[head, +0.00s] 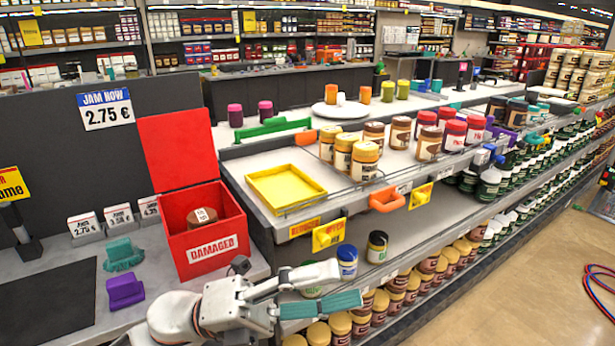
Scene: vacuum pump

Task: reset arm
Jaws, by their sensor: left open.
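My left arm (205,312) comes in low in the head view, and its gripper (345,284) is at the bottom middle. The fingers point right and stand apart, with nothing visible between them. One finger looks pale and the other has a teal pad. The gripper is in front of the lower shelf, to the right of the red box. A blue-lidded jar (347,262) stands just beyond the fingers in the picture; I cannot tell the gap. A green-lidded jar beside it is partly hidden by the gripper. My right gripper is not in view.
A red box (206,250) marked DAMAGED, lid open, holds a brown-lidded jar. A yellow tray (286,188) lies empty on the shelf top near several jars (364,160). Teal (123,254) and purple (125,290) pieces lie on the left counter. Open floor (520,270) is at right.

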